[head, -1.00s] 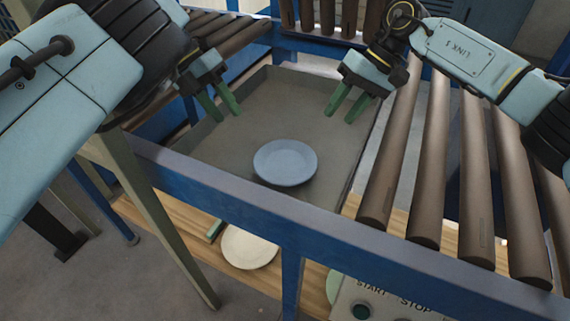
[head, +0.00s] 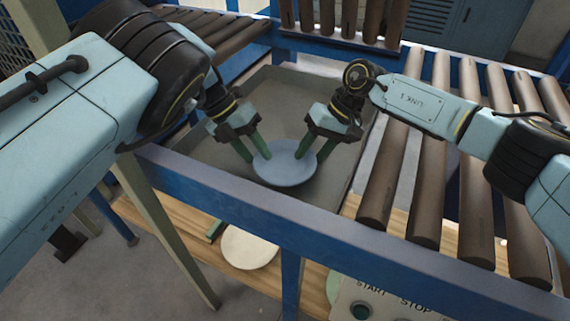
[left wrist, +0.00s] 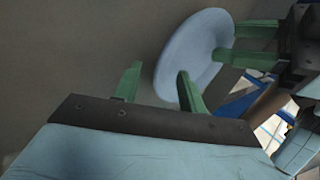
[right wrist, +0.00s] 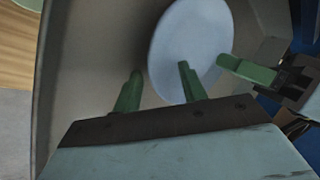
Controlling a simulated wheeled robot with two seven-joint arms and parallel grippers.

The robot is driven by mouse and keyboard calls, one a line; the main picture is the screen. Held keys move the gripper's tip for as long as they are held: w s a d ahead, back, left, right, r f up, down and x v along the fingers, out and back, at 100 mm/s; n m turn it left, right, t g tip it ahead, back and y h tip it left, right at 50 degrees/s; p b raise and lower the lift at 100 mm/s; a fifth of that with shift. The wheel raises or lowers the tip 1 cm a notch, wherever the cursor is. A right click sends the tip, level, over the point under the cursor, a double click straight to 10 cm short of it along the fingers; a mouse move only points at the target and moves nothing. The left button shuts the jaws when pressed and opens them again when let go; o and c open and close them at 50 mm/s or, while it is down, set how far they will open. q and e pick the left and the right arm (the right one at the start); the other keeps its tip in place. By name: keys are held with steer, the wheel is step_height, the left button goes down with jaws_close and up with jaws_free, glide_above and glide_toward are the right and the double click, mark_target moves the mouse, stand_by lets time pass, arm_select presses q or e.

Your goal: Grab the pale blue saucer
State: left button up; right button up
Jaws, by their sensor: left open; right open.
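The pale blue saucer (head: 286,170) lies in the grey tray (head: 215,150). My left gripper (head: 258,152) is open at the saucer's left-rear edge, with one green finger overlapping the rim in the picture. My right gripper (head: 312,155) is open at the right-rear edge, with one finger over the rim. The saucer also shows in the left wrist view (left wrist: 190,55) and the right wrist view (right wrist: 180,45), beside green fingers of both grippers. I cannot tell whether the fingers touch it. Neither gripper holds anything.
A blue frame rail (head: 230,200) runs along the tray's near side. Brown rollers (head: 412,190) lie to the right. A cream plate (head: 248,249) rests on the wooden shelf (head: 185,238) below. A START/STOP panel (head: 385,300) stands at the bottom right.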

arm_select(q)
jaws_close()
arm_select(e)
jaws_close()
arm_select(q)
steer(key=shift+r, duration=0.2)
arm_select(e)
steer(key=shift+r, duration=0.15)
